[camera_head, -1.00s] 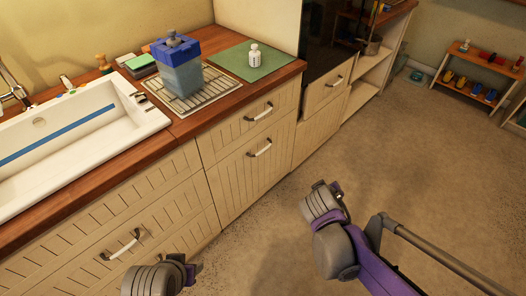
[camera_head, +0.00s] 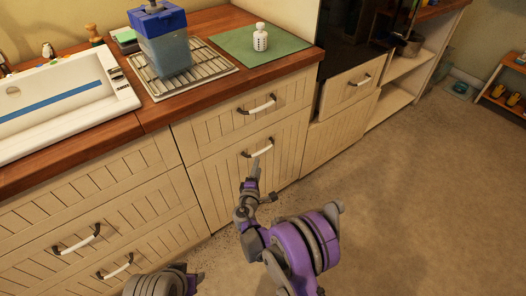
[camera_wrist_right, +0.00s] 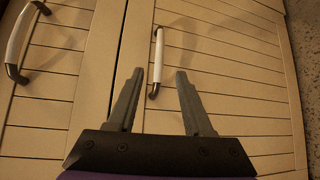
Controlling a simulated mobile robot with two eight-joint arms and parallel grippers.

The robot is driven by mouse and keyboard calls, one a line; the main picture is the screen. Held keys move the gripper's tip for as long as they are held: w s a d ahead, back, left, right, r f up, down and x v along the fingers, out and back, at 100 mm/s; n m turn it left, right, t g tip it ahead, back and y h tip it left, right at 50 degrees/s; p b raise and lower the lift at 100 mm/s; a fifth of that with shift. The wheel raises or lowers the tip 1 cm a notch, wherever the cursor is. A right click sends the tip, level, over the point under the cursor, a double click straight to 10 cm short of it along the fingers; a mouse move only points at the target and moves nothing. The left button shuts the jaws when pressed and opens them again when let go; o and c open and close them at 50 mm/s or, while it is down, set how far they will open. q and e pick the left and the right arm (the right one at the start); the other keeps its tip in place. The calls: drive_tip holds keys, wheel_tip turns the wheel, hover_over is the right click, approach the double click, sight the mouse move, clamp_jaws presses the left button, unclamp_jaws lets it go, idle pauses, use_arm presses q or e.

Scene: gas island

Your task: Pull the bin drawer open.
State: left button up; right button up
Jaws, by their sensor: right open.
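The tall lower drawer front (camera_head: 225,185), which I take to be the bin drawer, is shut in the cream cabinet below the counter. Its white bar handle (camera_head: 257,149) has dark ends. My right gripper (camera_head: 252,183) is just below and in front of this handle. In the right wrist view, the handle (camera_wrist_right: 157,60) lies just beyond the fingertips, nearer the left finger. The right gripper (camera_wrist_right: 159,74) is open and empty, with no visible contact. Part of my left arm shows at the bottom edge; its fingers are out of view.
A shallower drawer (camera_head: 245,112) sits directly above, its handle (camera_wrist_right: 22,42) at left in the right wrist view. The counter holds a blue container (camera_head: 165,50), a white bottle (camera_head: 260,38) on a green mat (camera_head: 226,42), and a sink (camera_head: 95,115). Floor at right is clear.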

sight(262, 150)
drive_tip(key=b+x, duration=0.1)
drive_tip(key=x, duration=0.9)
drive_tip(key=shift+w+d, duration=0.1)
drive_tip(key=shift+r, duration=0.1)
drive_tip(key=shift+c, duration=0.2)
clamp_jaws()
idle(0.9)
